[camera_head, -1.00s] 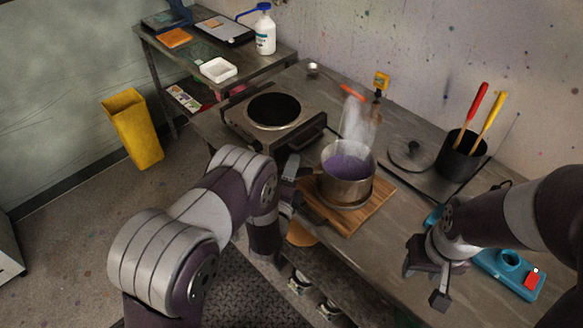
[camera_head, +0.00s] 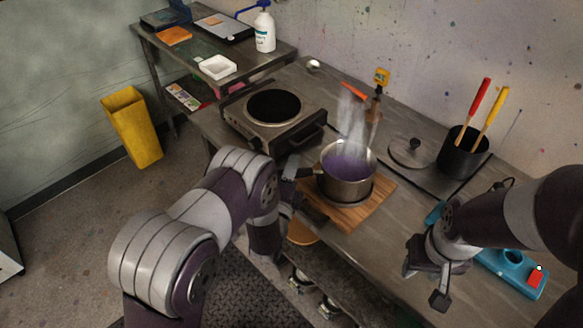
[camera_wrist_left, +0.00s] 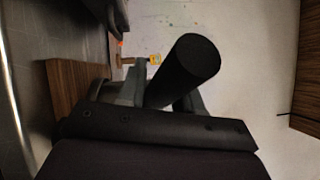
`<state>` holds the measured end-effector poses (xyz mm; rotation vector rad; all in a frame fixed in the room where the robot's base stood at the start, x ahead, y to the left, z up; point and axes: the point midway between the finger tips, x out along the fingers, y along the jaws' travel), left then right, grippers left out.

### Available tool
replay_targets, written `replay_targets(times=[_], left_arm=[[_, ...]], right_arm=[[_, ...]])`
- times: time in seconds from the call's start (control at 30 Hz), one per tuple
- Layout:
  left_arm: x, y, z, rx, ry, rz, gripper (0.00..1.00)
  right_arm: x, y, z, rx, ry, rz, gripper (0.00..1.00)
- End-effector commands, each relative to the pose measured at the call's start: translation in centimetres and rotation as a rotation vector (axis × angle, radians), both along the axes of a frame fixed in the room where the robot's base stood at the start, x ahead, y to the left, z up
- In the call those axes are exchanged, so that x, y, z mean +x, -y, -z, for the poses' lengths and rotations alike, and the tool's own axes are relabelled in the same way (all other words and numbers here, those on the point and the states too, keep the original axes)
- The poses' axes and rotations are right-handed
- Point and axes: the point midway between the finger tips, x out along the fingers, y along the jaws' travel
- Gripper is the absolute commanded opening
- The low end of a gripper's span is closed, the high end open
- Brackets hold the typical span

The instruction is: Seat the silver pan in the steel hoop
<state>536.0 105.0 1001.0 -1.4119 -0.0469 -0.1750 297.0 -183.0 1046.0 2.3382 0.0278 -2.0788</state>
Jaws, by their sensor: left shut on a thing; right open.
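The silver pan (camera_head: 347,187), with purple liquid inside, is over the wooden board (camera_head: 378,205). Its black handle (camera_head: 303,173) points left. The steel hoop (camera_head: 345,203) shows as a thin ring under the pan's base; I cannot tell whether the base is fully inside it. My left gripper (camera_head: 288,190) is shut on the pan's handle, partly hidden by my forearm. In the left wrist view the dark round handle (camera_wrist_left: 185,70) sits between the fingers, and the hoop is not clearly visible. My right gripper (camera_head: 424,284) is open and empty at the right, apart from the pan.
A hot plate (camera_head: 273,108) stands behind left of the pan. A lid (camera_head: 411,152) and a black pot with red and yellow sticks (camera_head: 462,153) are to the right.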

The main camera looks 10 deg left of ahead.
Motion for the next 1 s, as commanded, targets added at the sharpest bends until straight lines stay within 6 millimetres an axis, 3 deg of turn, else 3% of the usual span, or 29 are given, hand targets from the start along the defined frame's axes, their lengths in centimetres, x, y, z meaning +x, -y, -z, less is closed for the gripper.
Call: replay_targets(times=[0.47,0.5,0.57,0.6,0.87,1.0], left_arm=[[0.1,0.0,0.3,-0.004,0.008,0.001,0.0],[0.1,0.0,0.3,-0.003,0.008,0.001,0.41],[0.1,0.0,0.4,-0.003,0.007,0.0,0.6],[0.1,0.0,0.4,-0.003,0.006,0.0,0.64],[-0.2,0.0,0.8,0.001,-0.005,0.0,0.64],[-1.9,-0.2,1.3,0.001,-0.005,0.0,0.64]], right_arm=[[0.0,0.0,0.5,0.0,0.0,0.0,0.43],[0.0,0.0,0.5,0.0,0.0,0.0,0.43],[0.0,0.0,0.5,0.0,0.0,0.0,0.43],[0.0,0.0,0.5,0.0,0.0,0.0,0.43],[0.0,0.0,0.6,0.0,0.0,0.0,0.43],[0.0,0.0,1.2,0.0,0.0,0.0,0.43]])
